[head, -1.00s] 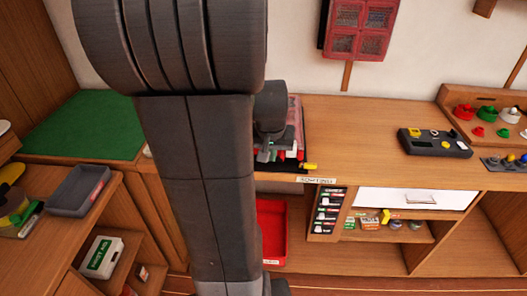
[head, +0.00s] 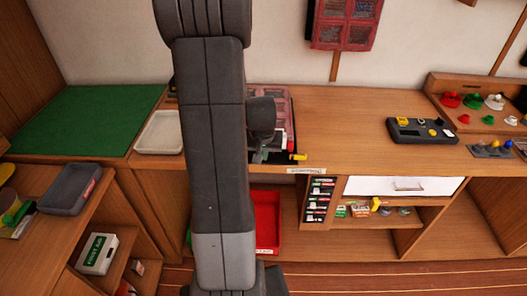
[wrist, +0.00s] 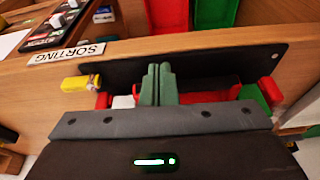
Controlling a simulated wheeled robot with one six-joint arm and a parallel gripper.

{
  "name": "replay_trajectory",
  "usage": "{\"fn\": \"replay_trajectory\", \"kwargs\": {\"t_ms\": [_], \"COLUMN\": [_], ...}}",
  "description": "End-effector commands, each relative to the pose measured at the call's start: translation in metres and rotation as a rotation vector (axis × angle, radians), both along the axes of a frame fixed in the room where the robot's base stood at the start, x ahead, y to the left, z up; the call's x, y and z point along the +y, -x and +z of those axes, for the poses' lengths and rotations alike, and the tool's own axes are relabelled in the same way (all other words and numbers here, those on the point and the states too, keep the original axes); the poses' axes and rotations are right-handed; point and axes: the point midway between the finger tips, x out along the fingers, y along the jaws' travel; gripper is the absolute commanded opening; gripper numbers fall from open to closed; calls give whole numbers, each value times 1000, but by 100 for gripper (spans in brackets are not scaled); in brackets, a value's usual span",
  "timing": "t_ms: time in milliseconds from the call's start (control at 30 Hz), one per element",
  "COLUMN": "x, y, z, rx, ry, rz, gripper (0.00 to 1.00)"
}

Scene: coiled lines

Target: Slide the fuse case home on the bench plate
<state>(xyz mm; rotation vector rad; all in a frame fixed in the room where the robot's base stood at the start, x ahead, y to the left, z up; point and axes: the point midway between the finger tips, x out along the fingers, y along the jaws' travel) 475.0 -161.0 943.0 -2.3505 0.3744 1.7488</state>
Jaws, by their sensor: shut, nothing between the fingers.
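A dark plate (head: 263,159) lies near the bench's front edge, mostly behind my arm and gripper in the head view. It is a black strip with a hole at its end in the wrist view (wrist: 112,71). A red, clear-topped case (head: 283,104), apparently the fuse case, lies on the bench behind my gripper, partly hidden. I cannot tell whether it is seated. My gripper (wrist: 158,70) is shut and empty, its fingertips over the plate in the wrist view. Red pieces (wrist: 205,96) and a yellow-ended piece (wrist: 80,83) show beside and below the fingers.
A white tray (head: 158,132) and green mat (head: 85,120) are at the left. A black meter-like device (head: 422,131) stands on the right of the bench. A red bin (head: 268,222) is below. Clear bench top (head: 345,115) lies between the case and the device.

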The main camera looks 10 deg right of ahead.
Motion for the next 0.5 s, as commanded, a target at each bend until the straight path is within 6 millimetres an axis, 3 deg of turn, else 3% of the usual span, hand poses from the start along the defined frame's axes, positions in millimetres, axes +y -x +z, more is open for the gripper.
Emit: {"fn": "replay_trajectory", "kwargs": {"t_ms": [367,500], "x": [-1,-5], "y": [-2,-14], "z": [0,-1], "rx": [1,-2], "ry": [0,1], "rz": [0,0], "gripper": [0,0]}}
